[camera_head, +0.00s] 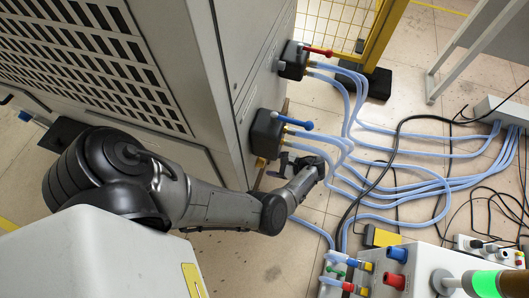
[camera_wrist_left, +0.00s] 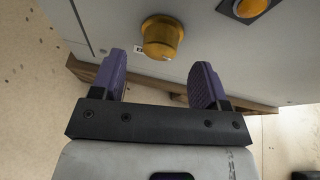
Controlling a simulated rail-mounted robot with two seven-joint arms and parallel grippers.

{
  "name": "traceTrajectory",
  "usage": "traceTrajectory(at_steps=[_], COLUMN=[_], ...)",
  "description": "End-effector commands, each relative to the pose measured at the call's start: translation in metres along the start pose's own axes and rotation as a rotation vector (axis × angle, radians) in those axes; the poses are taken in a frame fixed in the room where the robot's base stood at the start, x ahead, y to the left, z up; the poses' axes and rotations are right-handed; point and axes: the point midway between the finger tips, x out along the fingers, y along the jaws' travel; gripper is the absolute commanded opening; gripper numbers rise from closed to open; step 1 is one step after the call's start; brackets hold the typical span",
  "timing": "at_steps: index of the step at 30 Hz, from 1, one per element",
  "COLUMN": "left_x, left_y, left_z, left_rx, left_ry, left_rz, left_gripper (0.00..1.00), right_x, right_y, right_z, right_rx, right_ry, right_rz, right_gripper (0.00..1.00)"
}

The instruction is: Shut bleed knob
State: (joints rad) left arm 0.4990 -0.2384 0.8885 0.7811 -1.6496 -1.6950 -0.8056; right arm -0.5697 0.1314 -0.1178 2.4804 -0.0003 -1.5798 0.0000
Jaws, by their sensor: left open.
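A round yellow knob (camera_wrist_left: 161,38), which looks like the bleed knob, sticks out of a pale cabinet panel in the left wrist view. A small white label is beside it. My left gripper (camera_wrist_left: 158,72) is open and empty. Its two purple fingers are apart, and the knob shows between and beyond their tips, with a gap left. In the head view my left gripper (camera_head: 284,166) is low beside the cabinet's corner, under the lower black hose block; the knob is hidden there. My right gripper is in neither view.
The tall cabinet (camera_head: 190,40) carries black blocks with a red lever (camera_head: 318,50) and a blue lever (camera_head: 297,123). Blue hoses (camera_head: 400,170) and dark cables spread over the floor to the right. An orange round part (camera_wrist_left: 250,8) on a dark plate is right of the knob.

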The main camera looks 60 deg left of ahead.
Motion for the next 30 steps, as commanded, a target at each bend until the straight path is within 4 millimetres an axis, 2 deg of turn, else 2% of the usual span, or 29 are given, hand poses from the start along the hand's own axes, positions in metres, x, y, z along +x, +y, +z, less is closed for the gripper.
traceTrajectory(at_steps=[3,9,23,30], left_x=[0.018,0.035,0.041,0.041], left_y=[0.001,0.0,0.0,0.0], left_z=[-0.001,-0.001,0.0,0.0], left_rx=[-0.001,0.0,0.0,0.0], left_ry=[-0.002,0.0,0.001,0.001], left_rz=[0.0,-0.001,-0.002,-0.002], left_gripper=[0.68,0.68,0.68,0.45], right_x=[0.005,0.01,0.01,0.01], right_y=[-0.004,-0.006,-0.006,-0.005], right_z=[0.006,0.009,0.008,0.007], right_rx=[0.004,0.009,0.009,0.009], right_ry=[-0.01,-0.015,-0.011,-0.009], right_rz=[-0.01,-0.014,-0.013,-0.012], right_gripper=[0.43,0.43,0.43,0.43])
